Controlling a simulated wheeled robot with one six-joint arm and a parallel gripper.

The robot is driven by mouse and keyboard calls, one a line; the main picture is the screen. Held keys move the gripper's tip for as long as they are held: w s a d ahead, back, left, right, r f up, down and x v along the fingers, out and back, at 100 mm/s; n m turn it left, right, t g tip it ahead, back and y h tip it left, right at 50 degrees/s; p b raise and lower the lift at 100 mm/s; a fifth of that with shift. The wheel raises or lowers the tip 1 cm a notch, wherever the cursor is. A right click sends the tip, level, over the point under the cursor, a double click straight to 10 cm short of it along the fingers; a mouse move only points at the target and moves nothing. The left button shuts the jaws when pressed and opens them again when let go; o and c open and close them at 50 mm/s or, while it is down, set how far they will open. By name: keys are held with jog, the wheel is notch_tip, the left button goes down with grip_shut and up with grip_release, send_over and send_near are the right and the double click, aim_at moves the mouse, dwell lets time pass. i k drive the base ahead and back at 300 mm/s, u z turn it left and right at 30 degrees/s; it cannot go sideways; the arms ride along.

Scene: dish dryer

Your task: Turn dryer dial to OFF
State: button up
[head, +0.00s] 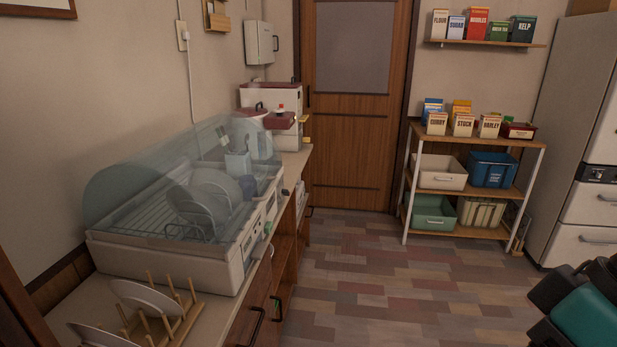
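The dish dryer (165,255) stands on the counter at the left, a pale box under a clear curved cover. Its cover looks closed over plates and cups on a rack. The narrow control panel (252,235) is on its right-hand front side, seen at a steep angle. A small round pale knob (268,228) on the panel looks like the dial, but its setting cannot be read. Part of my arm, black and teal, shows at the lower right, well away from the dryer. My gripper's fingers are not in view.
A wooden plate rack (170,318) with plates stands on the counter in front of the dryer. Drawers with dark handles (258,325) sit below. The tiled floor (370,275) is clear. A shelf unit (475,190) and a fridge (590,130) stand at the right.

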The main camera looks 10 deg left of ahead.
aim_at(283, 192)
jog(key=u, duration=0.1)
jog(key=i, duration=1.95)
jog(key=u, duration=0.1)
